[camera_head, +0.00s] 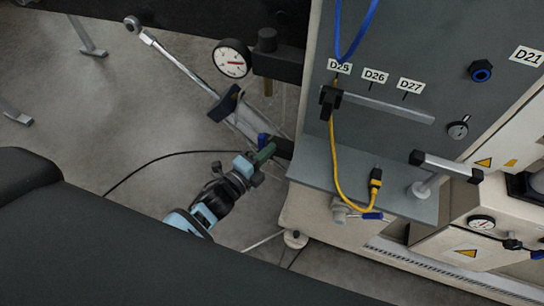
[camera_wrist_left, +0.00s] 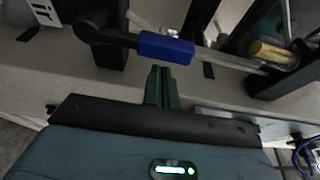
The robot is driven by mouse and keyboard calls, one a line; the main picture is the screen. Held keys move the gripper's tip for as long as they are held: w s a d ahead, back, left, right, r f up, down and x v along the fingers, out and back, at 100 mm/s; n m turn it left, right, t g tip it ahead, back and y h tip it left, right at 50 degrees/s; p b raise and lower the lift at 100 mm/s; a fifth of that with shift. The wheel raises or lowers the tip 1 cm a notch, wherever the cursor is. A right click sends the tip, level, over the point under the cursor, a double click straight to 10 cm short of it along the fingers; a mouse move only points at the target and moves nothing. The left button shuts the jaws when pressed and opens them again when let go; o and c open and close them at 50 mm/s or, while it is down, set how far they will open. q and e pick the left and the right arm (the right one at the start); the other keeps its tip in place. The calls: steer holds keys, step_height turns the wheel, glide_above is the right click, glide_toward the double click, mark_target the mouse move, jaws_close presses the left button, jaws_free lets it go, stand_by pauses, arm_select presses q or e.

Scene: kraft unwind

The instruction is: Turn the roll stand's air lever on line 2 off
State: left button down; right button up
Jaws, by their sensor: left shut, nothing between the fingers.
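A lever with a blue sleeve (camera_wrist_left: 166,48) lies across the upper middle of the left wrist view, on a dark arm that runs to a black pivot at its left. In the head view a small part of the blue handle (camera_head: 263,139) shows just above my left gripper (camera_head: 265,153). My left gripper's green fingers (camera_wrist_left: 160,84) are shut and empty. Their tips end right at the lower edge of the blue sleeve in the wrist view. I cannot tell whether they touch it. No line number is readable near this lever. My right gripper is not in view.
A round pressure gauge (camera_head: 232,60) sits above the lever. A grey cabinet (camera_head: 400,60) with tags D25, D26 and D27 stands to the right. A yellow cable (camera_head: 337,160) hangs there, above another blue-handled valve (camera_head: 372,216). Open grey floor (camera_head: 110,120) lies at left.

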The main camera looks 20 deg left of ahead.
arm_select(q)
steer(key=shift+a, duration=0.45)
steer(key=shift+a, duration=0.1)
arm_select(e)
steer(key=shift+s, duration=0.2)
